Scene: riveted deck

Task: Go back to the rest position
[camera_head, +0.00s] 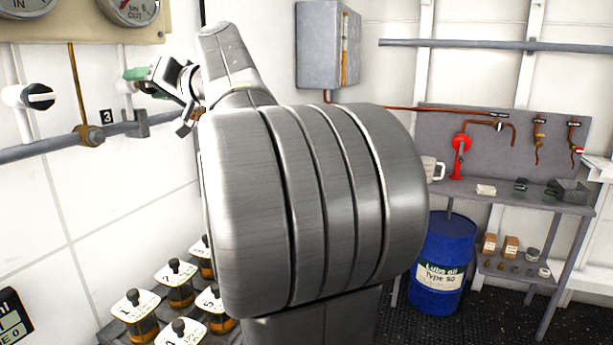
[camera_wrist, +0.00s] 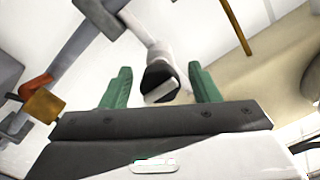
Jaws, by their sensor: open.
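My gripper (camera_head: 138,78) is at the upper left in the head view, close to the white wall and above the grey pipe. In the wrist view its two green fingers (camera_wrist: 161,88) stand wide apart, with nothing held between them. A white valve with a black knob (camera_wrist: 160,82) shows between the fingers.
A grey pipe (camera_head: 65,144) runs along the left wall, with another black-knobbed valve (camera_head: 38,96). Gauges (camera_head: 132,8) hang above. Several numbered bottles (camera_head: 135,312) stand below. A blue drum (camera_head: 443,262) and a workbench (camera_head: 530,200) stand at the right.

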